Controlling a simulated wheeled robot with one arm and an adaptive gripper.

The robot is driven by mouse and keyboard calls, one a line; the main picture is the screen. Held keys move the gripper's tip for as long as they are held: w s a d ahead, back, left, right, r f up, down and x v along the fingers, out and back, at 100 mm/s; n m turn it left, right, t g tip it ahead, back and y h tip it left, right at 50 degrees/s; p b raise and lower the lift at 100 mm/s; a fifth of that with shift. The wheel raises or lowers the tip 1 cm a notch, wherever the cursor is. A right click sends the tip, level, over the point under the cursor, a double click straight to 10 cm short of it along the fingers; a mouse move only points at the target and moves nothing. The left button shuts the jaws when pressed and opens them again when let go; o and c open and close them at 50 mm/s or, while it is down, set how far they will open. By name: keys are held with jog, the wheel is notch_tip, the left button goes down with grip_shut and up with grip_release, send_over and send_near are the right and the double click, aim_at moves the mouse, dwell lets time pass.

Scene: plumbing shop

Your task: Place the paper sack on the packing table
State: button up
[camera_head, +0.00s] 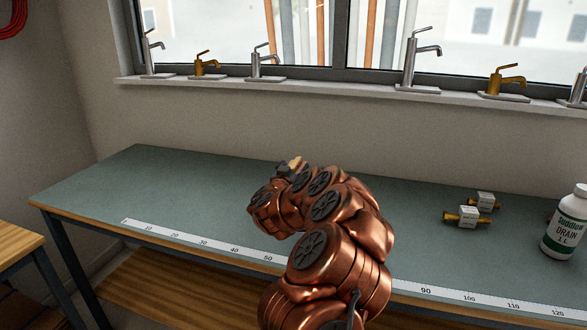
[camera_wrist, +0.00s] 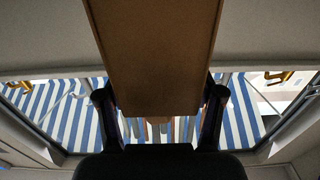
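A brown, flat-sided paper sack (camera_wrist: 155,60) fills the middle of the wrist view. It sits between the two dark fingers of my gripper (camera_wrist: 160,95), which press against its two sides. In the head view my copper-coloured arm reaches over the table and hides most of my gripper. Only a small tan bit of the sack (camera_head: 296,163) shows beyond the arm. The table (camera_head: 130,185) has a green-grey top with a wooden edge. I take it to be the packing table. I cannot tell whether the sack touches it.
A white ruler strip (camera_head: 203,242) runs along the table's front edge. Two small boxed brass fittings (camera_head: 467,216) and a white drain-cleaner bottle (camera_head: 567,225) stand at the right. Several taps (camera_head: 413,62) line the windowsill. The table's left part is clear. A wooden surface (camera_head: 17,243) is at far left.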

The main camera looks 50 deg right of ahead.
jog(key=o, duration=0.5)
jog(key=shift+c, duration=0.2)
jog(key=shift+r, duration=0.15)
jog(key=b+v, duration=0.1)
jog(key=v, duration=1.1)
